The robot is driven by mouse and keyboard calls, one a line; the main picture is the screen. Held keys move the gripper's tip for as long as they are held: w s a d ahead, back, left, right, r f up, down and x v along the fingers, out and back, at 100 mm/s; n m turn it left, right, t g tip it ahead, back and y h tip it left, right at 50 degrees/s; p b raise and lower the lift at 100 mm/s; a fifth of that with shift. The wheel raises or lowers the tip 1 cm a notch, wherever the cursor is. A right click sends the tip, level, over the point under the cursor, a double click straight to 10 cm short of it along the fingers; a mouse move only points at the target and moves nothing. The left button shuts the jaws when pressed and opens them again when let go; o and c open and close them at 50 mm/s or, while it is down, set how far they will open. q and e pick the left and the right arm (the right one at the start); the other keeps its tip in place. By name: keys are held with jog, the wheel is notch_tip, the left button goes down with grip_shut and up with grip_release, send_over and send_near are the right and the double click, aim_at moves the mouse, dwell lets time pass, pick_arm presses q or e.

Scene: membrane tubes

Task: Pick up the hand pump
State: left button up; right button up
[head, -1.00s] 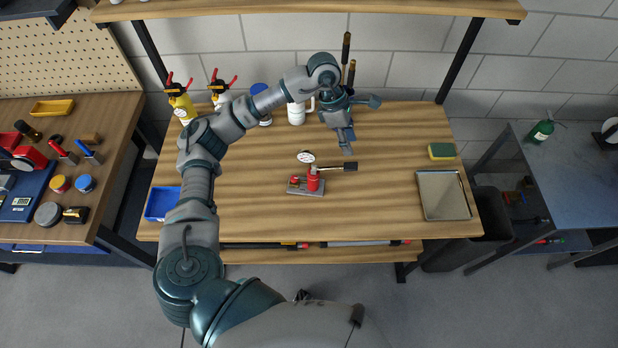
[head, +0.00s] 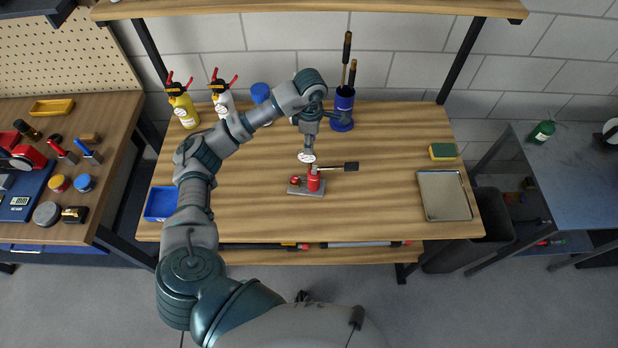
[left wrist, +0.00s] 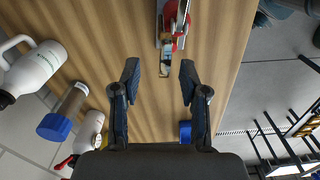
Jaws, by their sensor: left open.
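The hand pump (head: 313,181) stands on the middle of the wooden workbench (head: 400,200). It has a red body, a grey base plate, a round white gauge and a lever with a dark grip pointing right. My left gripper (head: 308,150) is open and empty, just behind the pump, near its gauge in the head view. In the left wrist view the pump (left wrist: 172,22) is at the top centre, beyond the two spread fingertips of the gripper (left wrist: 160,72). Its upper end is cut off there. My right gripper is in neither view.
Behind the arm stand a yellow bottle (head: 183,108), a white trigger bottle (head: 222,100) and a blue cup of long tools (head: 342,108). A blue bin (head: 161,203) is at left. A metal tray (head: 444,196) and sponge (head: 442,152) lie right. Bench between pump and tray is clear.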

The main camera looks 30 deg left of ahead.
pick_arm(q)
jog(key=f, duration=0.3)
jog(key=f+p, duration=0.1)
jog(key=f, duration=0.1)
jog(key=shift+s+d+f, duration=0.1)
jog(key=shift+s, duration=0.15)
grip_shut()
